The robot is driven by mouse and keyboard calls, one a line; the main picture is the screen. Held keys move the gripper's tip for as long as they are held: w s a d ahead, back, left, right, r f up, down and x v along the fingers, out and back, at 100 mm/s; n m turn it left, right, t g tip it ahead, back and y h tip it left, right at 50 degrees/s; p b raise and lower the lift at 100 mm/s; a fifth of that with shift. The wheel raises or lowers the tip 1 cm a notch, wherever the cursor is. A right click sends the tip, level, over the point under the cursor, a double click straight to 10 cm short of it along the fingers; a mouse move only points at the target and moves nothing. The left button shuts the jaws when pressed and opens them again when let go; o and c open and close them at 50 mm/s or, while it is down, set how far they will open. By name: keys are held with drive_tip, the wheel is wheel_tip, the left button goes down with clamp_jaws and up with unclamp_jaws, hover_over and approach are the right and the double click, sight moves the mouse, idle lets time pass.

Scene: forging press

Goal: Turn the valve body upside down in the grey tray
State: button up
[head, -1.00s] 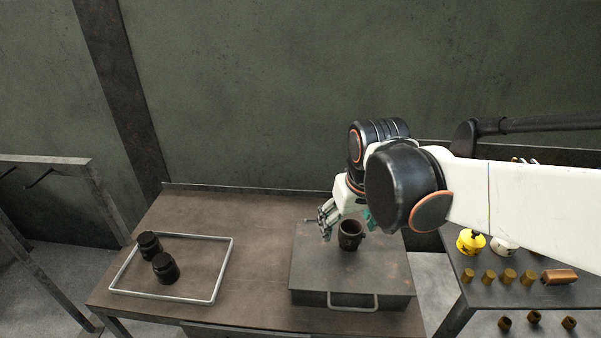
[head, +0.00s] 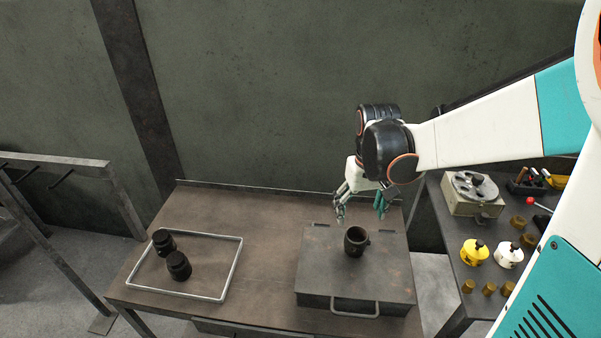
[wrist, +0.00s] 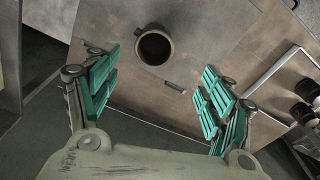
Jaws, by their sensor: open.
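A dark, cup-shaped valve body (head: 355,243) stands on the flat lid of a grey metal box (head: 320,270), its round open mouth facing up. It also shows near the top of the wrist view (wrist: 153,47). My gripper (head: 361,212) is open and empty above and behind this body, apart from it. In the wrist view, the teal fingers (wrist: 158,90) are spread wide with nothing between them. The light-rimmed grey tray (head: 236,262) lies at the left of the table. Two dark bodies (head: 179,266) (head: 164,242) stand in it with closed-looking tops.
Bare brown table (head: 270,235) lies between tray and box. A side bench at the right holds a yellow pot (head: 474,252), a white pot (head: 509,254), several brass pieces and a boxy device (head: 473,194). A dark wall stands behind the table.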

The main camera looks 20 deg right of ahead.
sight(355, 243)
drive_tip(key=f+b, duration=0.1)
drive_tip(key=f, duration=0.3)
drive_tip(key=f+b, duration=0.2)
drive_tip(key=f, duration=0.3)
drive_tip(key=d+f+b, duration=0.1)
drive_tip(key=f, duration=0.4)
drive_tip(key=shift+w+f, duration=0.2)
drive_tip(key=shift+w, duration=0.1)
drive_tip(key=shift+r, duration=0.1)
drive_tip(key=c, duration=1.4)
